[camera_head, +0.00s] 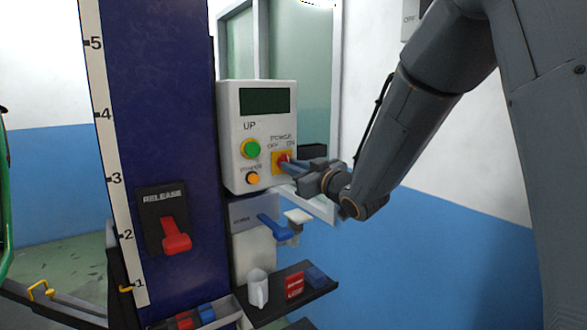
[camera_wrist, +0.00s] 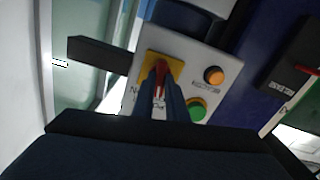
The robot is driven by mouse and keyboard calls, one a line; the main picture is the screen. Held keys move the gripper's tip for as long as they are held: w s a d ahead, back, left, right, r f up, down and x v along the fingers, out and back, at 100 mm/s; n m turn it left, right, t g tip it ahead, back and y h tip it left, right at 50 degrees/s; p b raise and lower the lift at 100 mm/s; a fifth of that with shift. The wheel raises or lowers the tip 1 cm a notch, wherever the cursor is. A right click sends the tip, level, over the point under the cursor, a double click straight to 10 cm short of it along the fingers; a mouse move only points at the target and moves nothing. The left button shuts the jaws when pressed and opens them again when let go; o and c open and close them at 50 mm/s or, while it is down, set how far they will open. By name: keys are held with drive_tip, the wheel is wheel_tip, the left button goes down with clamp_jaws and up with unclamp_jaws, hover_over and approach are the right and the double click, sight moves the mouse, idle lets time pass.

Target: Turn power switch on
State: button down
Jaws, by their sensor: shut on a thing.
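The power switch (camera_head: 282,158) is a red knob on a yellow plate at the lower right of a white control box (camera_head: 239,120), with OFF and ON printed above it. My gripper (camera_head: 290,164) comes in from the right and its fingers are shut on the red knob. In the wrist view the red knob (camera_wrist: 160,78) sits between the fingertips (camera_wrist: 163,88) in front of the yellow plate (camera_wrist: 150,64). The fingers hide part of the knob, so I cannot tell clearly which way it points.
The box also carries a green UP button (camera_head: 250,149) and an orange button (camera_head: 252,179). A blue lever (camera_head: 273,228) and a black shelf (camera_head: 290,296) are below. A red RELEASE lever (camera_head: 176,236) is on the blue column (camera_head: 165,100) at left.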

drive_tip(key=shift+m+p, duration=0.9)
drive_tip(key=shift+m, duration=4.1)
drive_tip(key=c, duration=1.8)
unclamp_jaws()
drive_tip(key=shift+o, duration=0.2)
drive_tip(key=b+v, duration=0.2)
drive_tip(key=v, duration=0.5)
drive_tip(key=shift+s+d+b, duration=0.25)
drive_tip(key=shift+s+b, duration=0.05)
drive_tip(key=shift+b, duration=0.05)
